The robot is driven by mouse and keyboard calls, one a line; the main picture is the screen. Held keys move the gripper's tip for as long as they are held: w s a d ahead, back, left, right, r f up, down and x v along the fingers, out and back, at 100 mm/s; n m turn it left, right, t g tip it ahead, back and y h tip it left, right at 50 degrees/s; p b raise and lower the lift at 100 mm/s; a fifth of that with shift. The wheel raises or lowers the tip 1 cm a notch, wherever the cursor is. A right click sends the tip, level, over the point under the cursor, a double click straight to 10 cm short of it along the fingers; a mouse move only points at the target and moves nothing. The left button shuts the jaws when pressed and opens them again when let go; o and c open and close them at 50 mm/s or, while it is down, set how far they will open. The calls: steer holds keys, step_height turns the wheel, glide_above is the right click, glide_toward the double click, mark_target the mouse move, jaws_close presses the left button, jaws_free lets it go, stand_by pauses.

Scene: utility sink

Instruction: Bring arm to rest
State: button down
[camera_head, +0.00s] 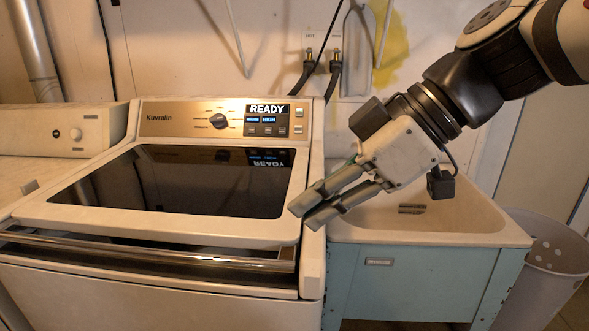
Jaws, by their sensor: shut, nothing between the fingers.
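My gripper (308,215) reaches in from the upper right on my arm. Its two grey fingers are together and empty, pointing down and left. The fingertips are in front of the right edge of the washing machine (314,250) in the picture; I cannot tell whether they touch it. The gripper's body hides part of the utility sink (470,215) behind it.
The washer has a dark glass lid (180,182), a front handle bar (150,256) and a lit panel (267,119) reading READY. A blue cabinet (410,285) is under the sink. A perforated bin (545,265) stands at right. Hoses (334,75) hang behind.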

steer(key=s+d+f+m+h, duration=0.4)
steer(key=s+d+f+m, duration=0.2)
steer(key=s+d+m, duration=0.2)
steer(key=s+d+f+m+h, duration=0.4)
steer(key=s+d+f+m, duration=0.2)
steer(key=s+d+m, duration=0.25)
step_height(320, 180, up, 17)
steer(key=t+p, duration=0.2)
steer(key=p, duration=1.3)
steer(key=shift+w+d+r+t+p, duration=0.2)
steer(key=shift+d+t+p, duration=0.15)
steer(key=shift+t, duration=0.05)
